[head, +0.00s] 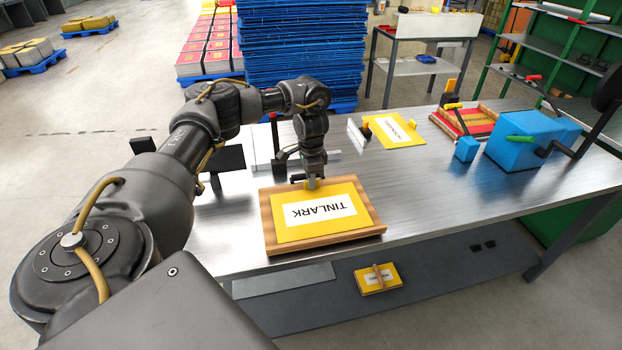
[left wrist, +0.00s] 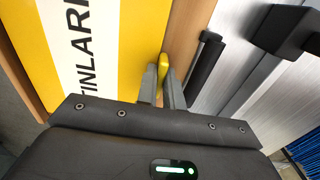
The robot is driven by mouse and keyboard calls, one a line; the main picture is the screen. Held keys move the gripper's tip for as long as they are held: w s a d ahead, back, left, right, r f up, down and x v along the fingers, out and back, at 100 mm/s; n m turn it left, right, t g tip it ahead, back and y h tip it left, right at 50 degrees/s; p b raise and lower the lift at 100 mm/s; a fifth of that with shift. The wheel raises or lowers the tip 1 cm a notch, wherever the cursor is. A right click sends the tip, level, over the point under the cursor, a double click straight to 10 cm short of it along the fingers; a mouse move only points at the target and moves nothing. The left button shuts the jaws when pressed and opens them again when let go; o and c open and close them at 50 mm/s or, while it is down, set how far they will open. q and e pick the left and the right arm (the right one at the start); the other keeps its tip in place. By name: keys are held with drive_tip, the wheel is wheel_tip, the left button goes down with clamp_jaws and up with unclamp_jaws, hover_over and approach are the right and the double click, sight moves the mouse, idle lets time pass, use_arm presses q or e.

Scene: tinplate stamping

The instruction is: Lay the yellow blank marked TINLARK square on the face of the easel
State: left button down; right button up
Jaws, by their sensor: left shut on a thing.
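The yellow blank marked TINLARK (head: 289,233) lies over the face of a wooden easel (head: 330,240) near the table's front edge; its white label reads upside down in the head view. Its edges run about parallel to the easel's, with wood showing around them. I cannot tell whether it touches the face everywhere. My left gripper (head: 312,184) is at the blank's far edge, shut on its small yellow tab (left wrist: 163,68). The blank also shows in the left wrist view (left wrist: 120,60), beside the easel's wood (left wrist: 187,40). My right gripper is not in view.
A red plate (head: 478,122) on wood, a blue block (head: 467,149) and a blue machine with levers (head: 520,140) are at right. A yellow piece (head: 366,282) lies on the lower shelf.

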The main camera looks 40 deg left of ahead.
use_arm(q)
drive_tip(key=shift+f, duration=0.2)
drive_tip(key=c, duration=1.5)
unclamp_jaws()
drive_tip(key=shift+o, duration=0.2)
wheel_tip(320, 180, up, 10)
drive_tip(key=shift+f+p, duration=0.25)
drive_tip(key=shift+p, duration=0.85)
drive_tip(key=shift+r, duration=0.65)
